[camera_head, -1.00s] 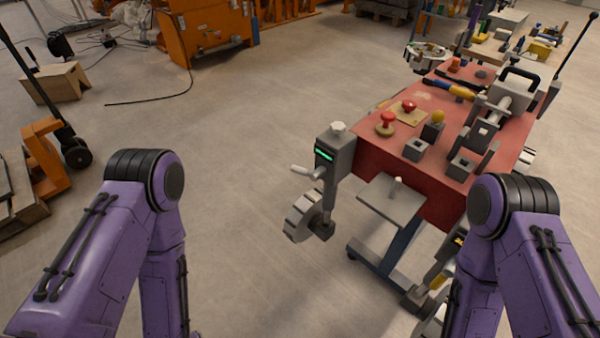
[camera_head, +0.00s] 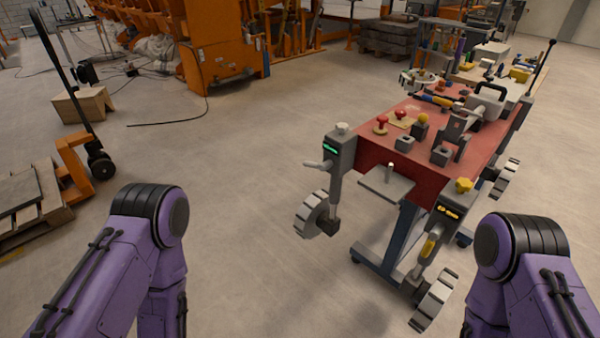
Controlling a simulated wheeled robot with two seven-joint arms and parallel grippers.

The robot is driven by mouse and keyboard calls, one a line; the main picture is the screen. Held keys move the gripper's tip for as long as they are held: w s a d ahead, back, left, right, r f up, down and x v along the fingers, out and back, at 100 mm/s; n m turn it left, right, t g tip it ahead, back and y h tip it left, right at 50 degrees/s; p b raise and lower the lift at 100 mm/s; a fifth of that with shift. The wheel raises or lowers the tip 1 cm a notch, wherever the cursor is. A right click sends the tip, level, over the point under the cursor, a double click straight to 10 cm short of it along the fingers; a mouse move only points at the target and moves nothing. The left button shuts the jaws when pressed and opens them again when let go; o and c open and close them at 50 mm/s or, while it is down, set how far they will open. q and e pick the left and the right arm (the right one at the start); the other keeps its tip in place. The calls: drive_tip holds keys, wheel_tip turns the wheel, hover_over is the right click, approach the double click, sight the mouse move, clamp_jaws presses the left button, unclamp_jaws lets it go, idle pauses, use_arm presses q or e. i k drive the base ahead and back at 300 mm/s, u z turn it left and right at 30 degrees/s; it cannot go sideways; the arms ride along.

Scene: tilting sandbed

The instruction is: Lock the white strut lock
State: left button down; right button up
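A grey strut housing (camera_head: 341,150) with a lit green display stands at the left front corner of the red-topped wheeled rover. A white knob (camera_head: 343,128) sits on its top, and a pale lever (camera_head: 315,165) sticks out to its left. Which of these is the white strut lock is not certain. A similar housing (camera_head: 443,216) at the right front corner has an amber display, a yellow knob (camera_head: 464,185) on top and a yellow handle (camera_head: 429,246) below. Only my purple arm links show, at lower left and lower right. Both grippers are out of view.
A grey shelf (camera_head: 386,184) with a small upright post juts from the rover's front. Red knobs and grey blocks stand on the red top (camera_head: 416,110). A pallet jack (camera_head: 75,160) is at the left. Open floor lies between my arms and the rover.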

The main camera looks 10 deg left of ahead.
sight(314, 165)
drive_tip(key=u, duration=0.45)
drive_tip(key=i, duration=1.4)
drive_tip(key=z, duration=0.55)
